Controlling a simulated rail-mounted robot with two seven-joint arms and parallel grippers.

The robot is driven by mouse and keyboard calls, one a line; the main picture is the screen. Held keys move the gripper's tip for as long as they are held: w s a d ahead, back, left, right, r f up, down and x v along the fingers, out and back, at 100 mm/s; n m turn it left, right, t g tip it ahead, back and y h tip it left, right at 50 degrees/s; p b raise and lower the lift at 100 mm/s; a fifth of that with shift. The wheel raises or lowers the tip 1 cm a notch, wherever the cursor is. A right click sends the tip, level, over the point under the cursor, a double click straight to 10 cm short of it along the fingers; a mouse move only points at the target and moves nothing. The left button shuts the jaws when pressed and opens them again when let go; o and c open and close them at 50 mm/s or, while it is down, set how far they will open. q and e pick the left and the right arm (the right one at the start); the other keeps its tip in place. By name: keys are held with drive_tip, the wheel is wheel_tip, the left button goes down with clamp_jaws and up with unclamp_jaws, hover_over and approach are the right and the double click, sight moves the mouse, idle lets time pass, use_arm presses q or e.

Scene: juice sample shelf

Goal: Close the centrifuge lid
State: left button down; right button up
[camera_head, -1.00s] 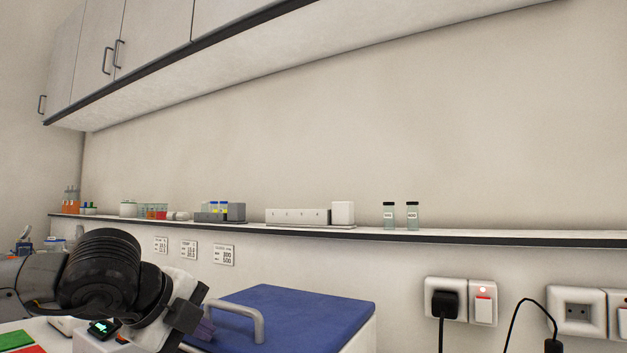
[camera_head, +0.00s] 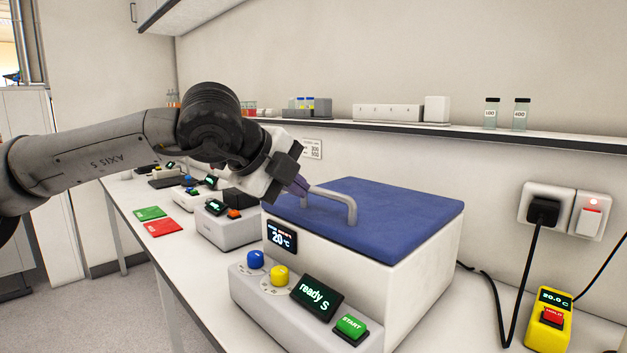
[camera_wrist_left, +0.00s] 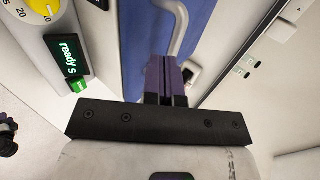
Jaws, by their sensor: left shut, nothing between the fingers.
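The centrifuge is a white box (camera_head: 400,273) with a blue lid (camera_head: 395,205) that lies flat on top, down on the body. A grey bar handle (camera_head: 345,200) stands on the lid; it also shows in the left wrist view (camera_wrist_left: 181,28). My left gripper (camera_head: 301,187) is shut and empty, with its purple fingers just left of the handle, over the lid's left edge. In the left wrist view the closed fingers (camera_wrist_left: 165,75) point at the handle's near end; I cannot tell whether they touch it. The right gripper is out of view.
The front panel has a blue knob (camera_head: 255,260), a yellow knob (camera_head: 279,276), a "ready" display (camera_head: 316,298) and a green START button (camera_head: 351,326). A yellow device (camera_head: 549,318) stands at right. A wall shelf (camera_head: 450,131) holds vials and racks behind. Cables hang at right.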

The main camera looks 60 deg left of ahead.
use_arm(q)
drive_tip(key=s+d+r+p, duration=0.1)
drive_tip(key=s+r+p, duration=0.1)
drive_tip(key=s, duration=0.6)
drive_tip(key=shift+s+d+r, duration=0.3)
drive_tip(key=shift+d+r, duration=0.1)
drive_tip(key=shift+r, duration=0.05)
